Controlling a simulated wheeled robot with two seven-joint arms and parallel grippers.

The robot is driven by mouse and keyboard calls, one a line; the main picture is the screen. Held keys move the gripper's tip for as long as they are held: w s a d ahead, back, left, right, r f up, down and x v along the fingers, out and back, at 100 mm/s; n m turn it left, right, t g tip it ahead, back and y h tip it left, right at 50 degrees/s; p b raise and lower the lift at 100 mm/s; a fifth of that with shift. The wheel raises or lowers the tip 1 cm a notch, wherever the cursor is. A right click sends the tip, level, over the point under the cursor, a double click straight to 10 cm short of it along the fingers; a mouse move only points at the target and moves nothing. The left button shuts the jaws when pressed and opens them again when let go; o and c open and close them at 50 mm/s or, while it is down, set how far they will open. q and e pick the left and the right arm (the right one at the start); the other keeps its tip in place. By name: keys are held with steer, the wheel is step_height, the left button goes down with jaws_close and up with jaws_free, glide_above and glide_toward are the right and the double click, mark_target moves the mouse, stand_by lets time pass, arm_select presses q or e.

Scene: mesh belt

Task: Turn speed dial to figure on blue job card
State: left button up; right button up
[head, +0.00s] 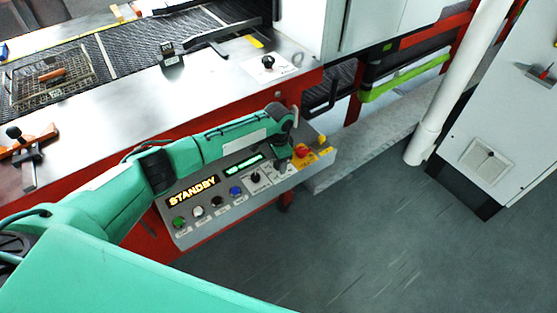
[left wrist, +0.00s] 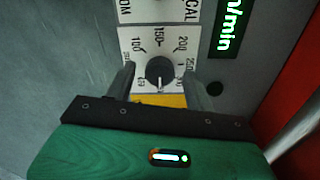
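The speed dial (left wrist: 160,72) is a round black knob on a white scale plate in the left wrist view. Its scale shows 100, 150, 200 and 250, with 150 at the top. A pale pointer mark shows on the knob's lower side. My left gripper (left wrist: 160,77) is open, one finger on each side of the knob, with a gap visible on both sides. In the head view my left gripper (head: 283,160) is over the right part of the control panel (head: 215,222) and hides the dial. No blue job card is identifiable. My right gripper is not in view.
The panel carries a STANDBY display (head: 192,191), a green readout (head: 244,164), a selector knob (head: 255,177) and several push buttons. A red emergency button (head: 302,151) sits just right of my left gripper. The mesh belt (head: 125,50) runs behind. Open floor lies to the right.

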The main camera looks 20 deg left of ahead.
arm_select(q)
step_height(320, 180, up, 14)
steer(key=shift+b, duration=0.45)
steer(key=shift+f, duration=0.15)
